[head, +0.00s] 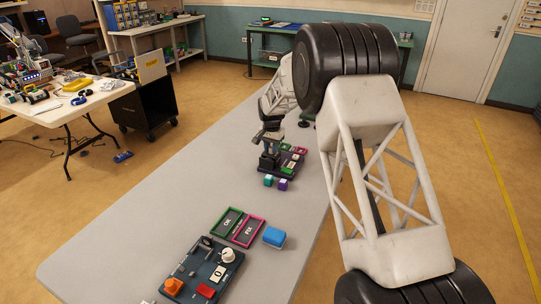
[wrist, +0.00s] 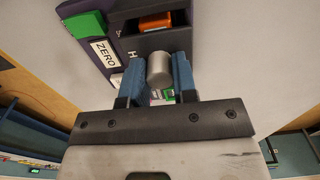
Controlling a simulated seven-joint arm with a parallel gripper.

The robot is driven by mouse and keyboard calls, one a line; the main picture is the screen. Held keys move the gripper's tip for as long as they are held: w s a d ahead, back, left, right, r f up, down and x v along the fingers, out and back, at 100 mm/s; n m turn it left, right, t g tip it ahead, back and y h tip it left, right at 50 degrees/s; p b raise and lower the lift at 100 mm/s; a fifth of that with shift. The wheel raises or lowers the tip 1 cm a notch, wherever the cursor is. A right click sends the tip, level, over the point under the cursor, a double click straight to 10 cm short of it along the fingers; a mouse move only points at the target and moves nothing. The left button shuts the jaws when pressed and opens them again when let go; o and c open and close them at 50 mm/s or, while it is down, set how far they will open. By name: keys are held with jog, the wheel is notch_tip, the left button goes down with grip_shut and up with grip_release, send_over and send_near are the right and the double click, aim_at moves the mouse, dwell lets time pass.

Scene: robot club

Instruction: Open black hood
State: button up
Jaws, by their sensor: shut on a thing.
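The dark purple device (head: 289,168) stands on the long table in the head view, and part of it shows in the wrist view (wrist: 88,60). My gripper (head: 270,146) is over its left side. In the wrist view, its blue fingers (wrist: 159,75) are shut on a silver cylindrical knob (wrist: 159,67). Behind the knob is a black housing (wrist: 127,40) with an orange part (wrist: 155,23) in a dark opening. I cannot tell which dark part is the hood or how far it is open. A white ZERO label (wrist: 105,53) and a green block (wrist: 86,23) are beside it.
Teal and purple cubes (head: 283,184) lie in front of the device. A second device (head: 203,272) with a white knob and orange button, green and pink frames (head: 248,231) and a blue block (head: 274,237) occupy the near table. Grey tabletop (head: 190,190) between is clear.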

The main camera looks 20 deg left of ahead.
jog(key=shift+w, duration=2.65)
jog(key=o, duration=0.5)
jog(key=shift+r, duration=0.15)
jog(key=shift+r, duration=2.85)
